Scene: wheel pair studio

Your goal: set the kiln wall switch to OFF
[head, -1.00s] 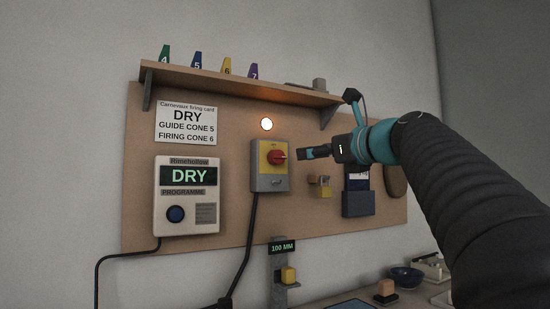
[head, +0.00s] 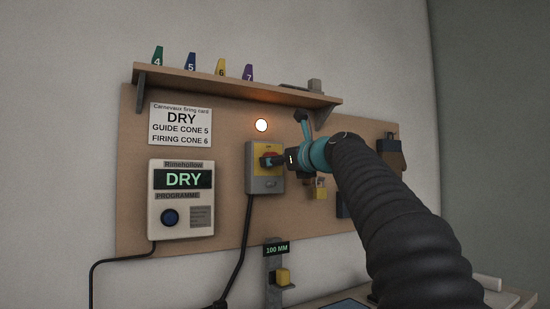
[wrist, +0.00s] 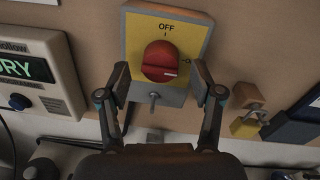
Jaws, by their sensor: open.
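The kiln wall switch (head: 265,178) is a grey box with a yellow plate on the pegboard. Its red rotary knob (wrist: 160,62) shows in the wrist view below the word OFF. The knob's pale mark lies toward the right, away from the OFF tick at the top. My gripper (wrist: 162,85) is open, with one finger on each side of the knob's lower part. I cannot tell whether the fingers touch it. In the head view my gripper (head: 272,161) covers much of the knob.
A controller (head: 182,199) reading DRY is at the left. A yellow padlock (wrist: 247,123) hangs close to the right of the switch. A shelf (head: 235,88) with numbered cones juts out above.

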